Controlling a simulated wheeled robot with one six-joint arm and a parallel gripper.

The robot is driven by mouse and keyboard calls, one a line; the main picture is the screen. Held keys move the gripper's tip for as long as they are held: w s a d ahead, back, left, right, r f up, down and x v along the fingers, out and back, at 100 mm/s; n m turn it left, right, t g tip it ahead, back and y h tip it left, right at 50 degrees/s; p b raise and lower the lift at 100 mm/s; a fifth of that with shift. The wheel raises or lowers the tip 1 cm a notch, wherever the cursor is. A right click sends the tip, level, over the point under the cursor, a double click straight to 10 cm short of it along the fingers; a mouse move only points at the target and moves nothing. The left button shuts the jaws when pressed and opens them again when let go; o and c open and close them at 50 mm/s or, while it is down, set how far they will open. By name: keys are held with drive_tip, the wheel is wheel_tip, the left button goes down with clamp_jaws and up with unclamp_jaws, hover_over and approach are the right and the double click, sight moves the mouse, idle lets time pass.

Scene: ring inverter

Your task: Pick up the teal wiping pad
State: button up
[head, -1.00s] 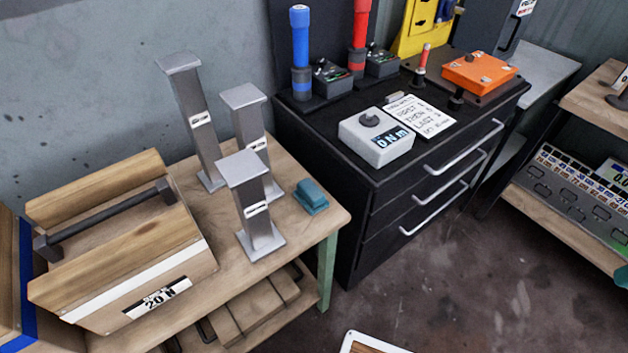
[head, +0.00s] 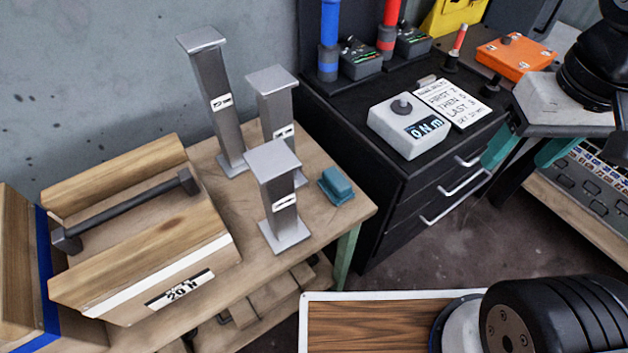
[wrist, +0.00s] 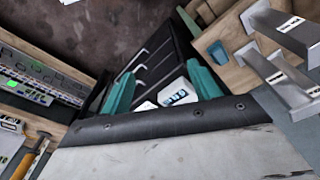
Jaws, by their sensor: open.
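The teal wiping pad (head: 336,186) lies on the wooden table (head: 325,228) near its right corner, beside the shortest grey metal post (head: 275,195). In the wrist view the pad (wrist: 218,52) shows small, beyond the right finger. My gripper (head: 525,152) is at the right of the head view, in front of the black cabinet and well to the right of the pad. Its two teal fingers are spread and apart, with nothing between them. The wrist view also shows the open fingers of my gripper (wrist: 160,88).
Two taller grey posts (head: 215,105) (head: 275,105) stand behind the short one. A wooden box with a bar handle (head: 145,240) fills the table's left. The black drawer cabinet (head: 385,195) stands to the right, bearing a grey meter (head: 408,128) and a white note card (head: 453,103).

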drive_tip(key=w+a+f+n, duration=0.2)
drive_tip(key=w+a+f, duration=0.25)
drive_tip(key=w, duration=0.35)
drive_tip(key=n+g, duration=0.1)
drive_tip(key=n, duration=0.3)
hover_over(337, 178)
drive_tip(key=f, duration=1.7)
drive_tip(key=shift+s+f, duration=0.15)
drive_tip(key=shift+s, duration=0.2)
drive_tip(key=f, duration=0.7)
drive_tip(key=shift+w+f, duration=0.15)
drive_tip(key=shift+w, duration=0.2)
drive_tip(key=shift+f, duration=0.5)
drive_tip(key=c, duration=1.1)
